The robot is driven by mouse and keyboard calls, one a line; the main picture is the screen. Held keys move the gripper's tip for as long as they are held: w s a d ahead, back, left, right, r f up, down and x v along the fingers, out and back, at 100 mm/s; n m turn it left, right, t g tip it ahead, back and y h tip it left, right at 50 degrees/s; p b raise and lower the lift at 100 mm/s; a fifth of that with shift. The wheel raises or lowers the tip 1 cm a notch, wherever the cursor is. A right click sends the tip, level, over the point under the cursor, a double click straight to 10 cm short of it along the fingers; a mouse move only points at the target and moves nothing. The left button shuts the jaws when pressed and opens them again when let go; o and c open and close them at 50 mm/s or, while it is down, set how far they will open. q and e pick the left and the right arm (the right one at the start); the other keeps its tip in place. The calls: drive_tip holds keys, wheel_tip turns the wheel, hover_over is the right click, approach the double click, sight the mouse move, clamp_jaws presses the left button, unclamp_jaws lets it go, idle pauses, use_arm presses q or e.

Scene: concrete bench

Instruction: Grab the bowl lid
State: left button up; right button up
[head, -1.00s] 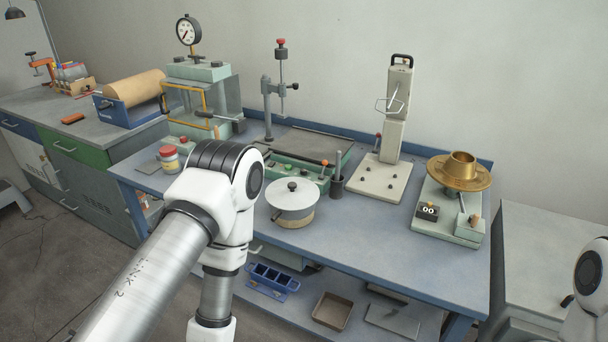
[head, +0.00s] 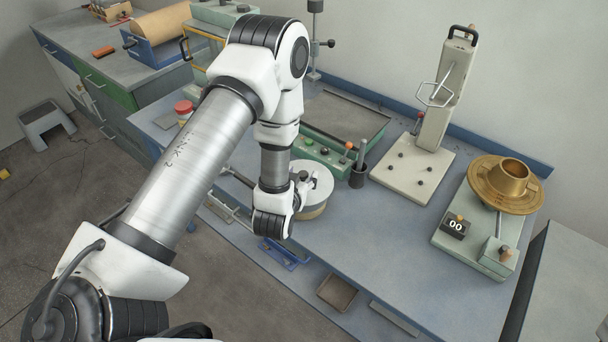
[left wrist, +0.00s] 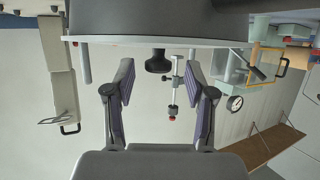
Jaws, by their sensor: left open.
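In the left wrist view, which is upside down, the left gripper (left wrist: 158,75) is open, with one finger on each side of the picture. The lid (left wrist: 110,41) shows as a pale edge at the top, under the dark bowl side. Its black knob (left wrist: 158,63) appears between the fingertips, and no contact is visible. My right gripper is not in view.
A dark cup with a rod (head: 358,176) stands close right of the bowl. A green control box (head: 322,152) is behind it. A beige-based stand (head: 412,170) and a scale with a brass pan (head: 480,190) stand further right. The bench front right of the bowl is clear.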

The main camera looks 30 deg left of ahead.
use_arm(q)
drive_tip(key=shift+x, duration=1.25)
drive_tip(key=shift+s+d+r, duration=0.1)
drive_tip(key=shift+s+d, duration=0.05)
drive_tip(key=shift+s, duration=0.1)
drive_tip(key=shift+c, duration=0.7)
drive_tip(key=shift+s, duration=0.1)
drive_tip(key=c, duration=0.5)
clamp_jaws()
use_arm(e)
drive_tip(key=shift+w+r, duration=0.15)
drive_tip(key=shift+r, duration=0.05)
use_arm(q)
drive_tip(key=shift+r, duration=0.1)
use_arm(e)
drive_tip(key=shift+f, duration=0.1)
